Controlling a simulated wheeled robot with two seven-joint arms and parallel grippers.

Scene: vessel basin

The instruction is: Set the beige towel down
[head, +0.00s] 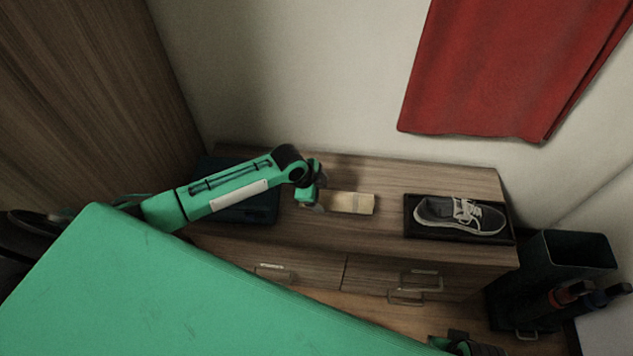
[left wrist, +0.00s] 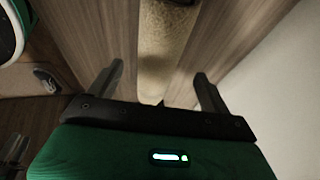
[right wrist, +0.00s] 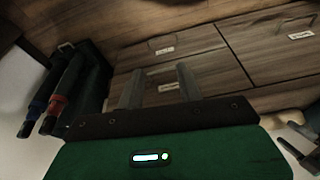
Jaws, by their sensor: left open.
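The beige towel (head: 350,203) lies folded on the wooden cabinet top, left of the shoe tray in the head view. It also shows in the left wrist view (left wrist: 165,30), running up from between the fingers. My left gripper (head: 314,204) is at the towel's left end. In the left wrist view its fingers (left wrist: 160,80) are spread wide, one on each side of the towel, with a gap to each. My right gripper (right wrist: 158,85) is open and empty in the right wrist view, in front of the cabinet drawers.
A grey sneaker (head: 462,214) sits on a black tray (head: 425,231) at the cabinet's right. A dark blue tray (head: 262,207) lies behind my left arm. A dark bin (head: 567,255) stands right of the cabinet (head: 385,182). A red cloth (head: 500,75) hangs on the wall.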

